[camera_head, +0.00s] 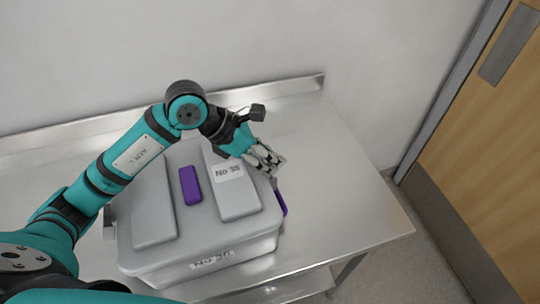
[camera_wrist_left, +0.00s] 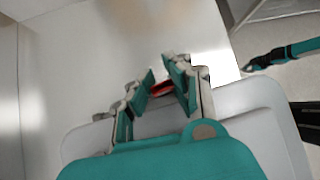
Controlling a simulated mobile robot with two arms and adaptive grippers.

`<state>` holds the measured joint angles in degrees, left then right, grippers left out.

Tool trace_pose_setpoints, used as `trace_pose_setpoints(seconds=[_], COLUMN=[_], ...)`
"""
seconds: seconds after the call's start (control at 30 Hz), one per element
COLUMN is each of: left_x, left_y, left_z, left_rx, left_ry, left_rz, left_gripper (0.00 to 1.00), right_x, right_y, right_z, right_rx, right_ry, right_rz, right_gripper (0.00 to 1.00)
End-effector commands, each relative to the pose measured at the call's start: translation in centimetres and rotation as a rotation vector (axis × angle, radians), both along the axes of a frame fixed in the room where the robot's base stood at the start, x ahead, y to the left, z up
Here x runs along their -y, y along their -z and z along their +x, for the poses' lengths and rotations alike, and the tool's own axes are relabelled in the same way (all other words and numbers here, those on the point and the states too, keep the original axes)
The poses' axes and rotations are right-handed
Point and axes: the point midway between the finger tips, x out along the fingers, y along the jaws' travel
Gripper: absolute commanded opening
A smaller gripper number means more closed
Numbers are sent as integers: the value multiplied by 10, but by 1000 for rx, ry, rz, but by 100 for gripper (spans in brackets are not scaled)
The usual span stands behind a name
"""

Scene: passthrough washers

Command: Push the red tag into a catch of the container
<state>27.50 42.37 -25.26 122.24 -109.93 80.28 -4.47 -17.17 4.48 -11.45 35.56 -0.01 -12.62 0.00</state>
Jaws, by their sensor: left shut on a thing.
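The grey container (camera_head: 199,254) stands on the metal table with its lid on. A purple catch (camera_head: 282,204) shows on its right side. My left gripper (camera_head: 270,160) is over the far right corner of the lid. In the left wrist view its fingers (camera_wrist_left: 166,88) are shut on the red tag (camera_wrist_left: 161,89), a small red piece mostly hidden between the pads. The tag cannot be made out in the head view. The tag appears beyond the lid's edge, apart from the purple catch. A teal arm of mine (camera_wrist_left: 290,52) shows at the right of the wrist view; its gripper is unclear.
A purple block (camera_head: 190,185) lies in the middle of the lid, beside a white label (camera_head: 228,172). The metal table (camera_head: 345,190) is bare to the right of the container. A raised rim (camera_head: 270,92) and wall close off the back. A wooden door (camera_head: 490,130) stands at right.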

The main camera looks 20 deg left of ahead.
Motion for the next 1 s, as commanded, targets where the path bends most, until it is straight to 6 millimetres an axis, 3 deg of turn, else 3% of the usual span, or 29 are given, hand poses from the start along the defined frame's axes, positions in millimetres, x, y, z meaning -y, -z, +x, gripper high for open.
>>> trace_pose_setpoints(seconds=[0.4,0.43,0.63,0.83,1.0], left_x=[0,0,0,0,0], left_y=[3,4,4,4,4], left_z=[0,0,-1,-1,-1], left_rx=[-1,-1,-3,-3,-2], left_ry=[0,0,0,2,1], left_rz=[2,2,2,1,1], left_gripper=[0,16,42,42,63], right_x=[0,0,0,0,0], right_y=[3,3,3,3,3], right_z=[0,0,0,0,0], right_rx=[0,0,0,0,-1], right_ry=[0,0,0,0,0], right_rz=[0,0,0,0,0], right_gripper=[0,0,0,0,0])
